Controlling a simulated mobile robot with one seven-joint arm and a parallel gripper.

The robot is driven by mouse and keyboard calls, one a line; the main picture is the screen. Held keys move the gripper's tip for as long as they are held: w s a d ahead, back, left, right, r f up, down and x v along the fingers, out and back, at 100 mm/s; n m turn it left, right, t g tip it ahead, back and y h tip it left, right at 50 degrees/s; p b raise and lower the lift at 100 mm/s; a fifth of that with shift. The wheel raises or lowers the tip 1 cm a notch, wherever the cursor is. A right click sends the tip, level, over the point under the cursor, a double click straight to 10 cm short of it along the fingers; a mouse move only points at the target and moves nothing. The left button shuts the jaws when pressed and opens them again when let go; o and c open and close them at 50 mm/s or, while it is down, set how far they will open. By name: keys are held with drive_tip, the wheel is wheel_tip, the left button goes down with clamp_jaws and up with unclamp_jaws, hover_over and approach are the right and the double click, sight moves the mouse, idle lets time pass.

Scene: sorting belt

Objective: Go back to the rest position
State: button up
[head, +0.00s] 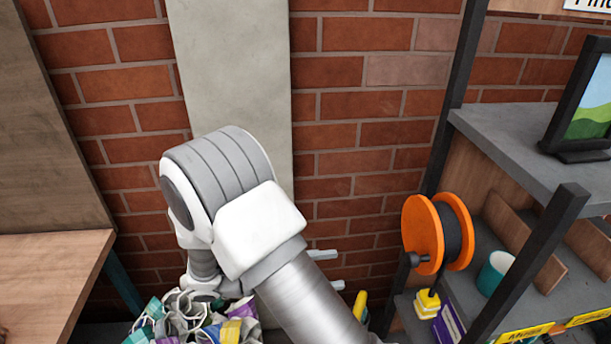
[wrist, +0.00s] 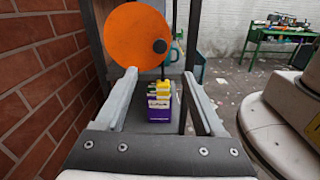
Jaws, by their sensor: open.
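My gripper (head: 327,270) shows in the head view only as two pale fingertips beyond my forearm, in front of the brick wall. The rest of it is hidden behind my arm. In the wrist view my gripper (wrist: 159,75) is open, with its two fingers wide apart and nothing held between them. It points toward the shelf unit, with an orange spool (wrist: 140,40) and a purple box (wrist: 159,108) with yellow-topped items beyond the fingers.
The shelf unit (head: 535,160) stands right, holding the orange spool (head: 422,232), a teal cup (head: 495,272) and a picture frame (head: 580,115). A wooden table (head: 50,270) is left. A heap of crumpled pieces (head: 195,322) lies below my arm. The brick wall (wrist: 40,80) is close left.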

drive_tip(key=s+d+r+m+t+y, duration=0.2)
drive_tip(key=s+r+m+y, duration=0.3)
drive_tip(key=r+m+y, duration=0.3)
drive_tip(key=s+d+r+m+t+y, duration=0.3)
drive_tip(key=s+r+m+y, duration=0.3)
drive_tip(key=m+y, duration=0.3)
drive_tip(key=shift+s+d+r+y, duration=0.3)
drive_tip(key=shift+d+r+y, duration=0.25)
drive_tip(key=shift+r, duration=0.35)
